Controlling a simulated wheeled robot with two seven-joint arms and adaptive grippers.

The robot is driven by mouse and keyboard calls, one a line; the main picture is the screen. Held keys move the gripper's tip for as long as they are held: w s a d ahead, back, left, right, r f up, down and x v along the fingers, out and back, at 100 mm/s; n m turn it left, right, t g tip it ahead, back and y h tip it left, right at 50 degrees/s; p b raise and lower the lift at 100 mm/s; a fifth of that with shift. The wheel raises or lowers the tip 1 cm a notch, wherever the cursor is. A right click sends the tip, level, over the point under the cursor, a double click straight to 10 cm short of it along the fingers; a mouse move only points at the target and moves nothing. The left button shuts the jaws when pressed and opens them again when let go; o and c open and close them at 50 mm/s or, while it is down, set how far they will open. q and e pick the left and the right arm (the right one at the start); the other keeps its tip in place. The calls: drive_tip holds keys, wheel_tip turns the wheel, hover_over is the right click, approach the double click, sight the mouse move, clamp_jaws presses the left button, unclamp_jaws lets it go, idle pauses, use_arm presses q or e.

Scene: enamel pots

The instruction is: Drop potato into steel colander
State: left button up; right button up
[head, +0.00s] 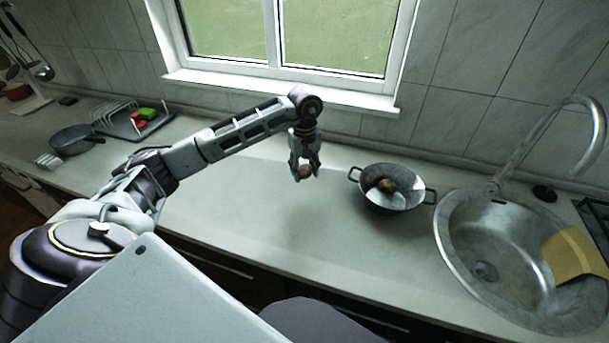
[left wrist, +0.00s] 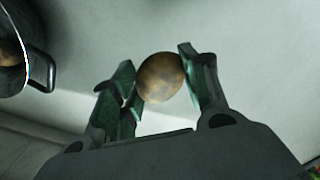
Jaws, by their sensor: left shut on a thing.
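My left gripper (head: 304,170) is shut on a brown potato (head: 305,172) and holds it above the counter, left of the steel colander (head: 392,202). In the left wrist view the potato (left wrist: 161,78) sits between the two fingers (left wrist: 160,82). The steel colander is a round grey bowl with two dark side handles. One or more brown potato-like things (head: 386,185) lie inside it. In the left wrist view part of the colander's rim and handle (left wrist: 42,70) shows at the left edge. My right gripper is not in view.
A steel sink (head: 460,250) with a tall faucet (head: 545,135) and a yellow cloth or board (head: 575,255) is at the right. A dark pan (head: 75,139) and a dish rack (head: 128,122) stand at the far left. The counter between gripper and colander is clear.

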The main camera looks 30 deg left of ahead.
use_arm(q)
drive_tip(key=shift+r, duration=0.15)
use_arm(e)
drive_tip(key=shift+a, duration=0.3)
use_arm(q)
drive_tip(key=shift+r, duration=0.1)
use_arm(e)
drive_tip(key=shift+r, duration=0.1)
